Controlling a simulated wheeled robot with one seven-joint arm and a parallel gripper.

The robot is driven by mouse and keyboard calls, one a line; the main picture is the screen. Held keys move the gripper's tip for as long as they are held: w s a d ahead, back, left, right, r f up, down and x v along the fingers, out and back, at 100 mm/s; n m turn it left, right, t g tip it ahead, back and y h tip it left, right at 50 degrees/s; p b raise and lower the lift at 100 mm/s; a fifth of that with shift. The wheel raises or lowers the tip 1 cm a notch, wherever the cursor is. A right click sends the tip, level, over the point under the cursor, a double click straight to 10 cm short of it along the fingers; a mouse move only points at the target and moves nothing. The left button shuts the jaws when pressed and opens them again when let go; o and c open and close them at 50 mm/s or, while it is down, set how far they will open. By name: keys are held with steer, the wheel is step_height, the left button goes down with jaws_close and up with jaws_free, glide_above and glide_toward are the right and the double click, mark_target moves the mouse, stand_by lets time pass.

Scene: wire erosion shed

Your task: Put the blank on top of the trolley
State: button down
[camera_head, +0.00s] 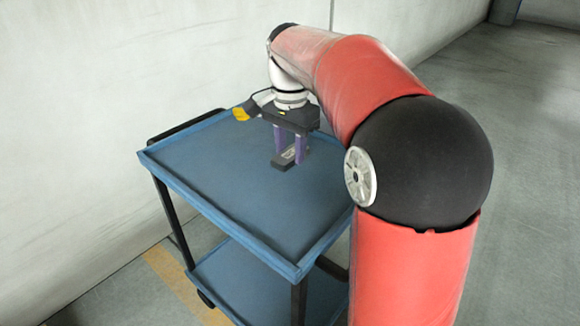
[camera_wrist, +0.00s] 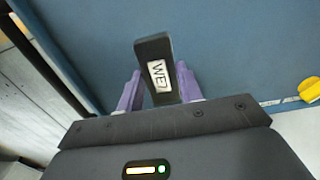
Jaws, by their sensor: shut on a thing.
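The blank is a dark block with a white label; it shows in the wrist view (camera_wrist: 153,50) and, smaller, in the head view (camera_head: 281,163). My gripper (camera_head: 294,157) points down with its purple fingers on either side of the blank, shut on it; the fingers also show in the wrist view (camera_wrist: 158,92). The trolley (camera_head: 215,180) is blue with a raised rim, dark legs and a lower shelf. The blank is over the far part of its top. I cannot tell whether the blank touches the surface.
A pale wall (camera_head: 80,110) stands close behind and left of the trolley. A dark handle bar (camera_head: 185,126) runs along its far left edge. The grey floor (camera_head: 525,110) at the right is clear.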

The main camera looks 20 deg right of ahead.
mark_target(290, 177)
steer(key=shift+f+b, duration=0.3)
steer(key=shift+f, duration=1.95)
steer(key=shift+f, duration=0.1)
steer(key=c, duration=0.9)
jaws_free()
steer(key=shift+f, duration=0.1)
step_height(290, 177, up, 12)
steer(key=shift+r+p, duration=0.2)
steer(key=shift+p, duration=0.65)
steer(key=shift+s, duration=0.1)
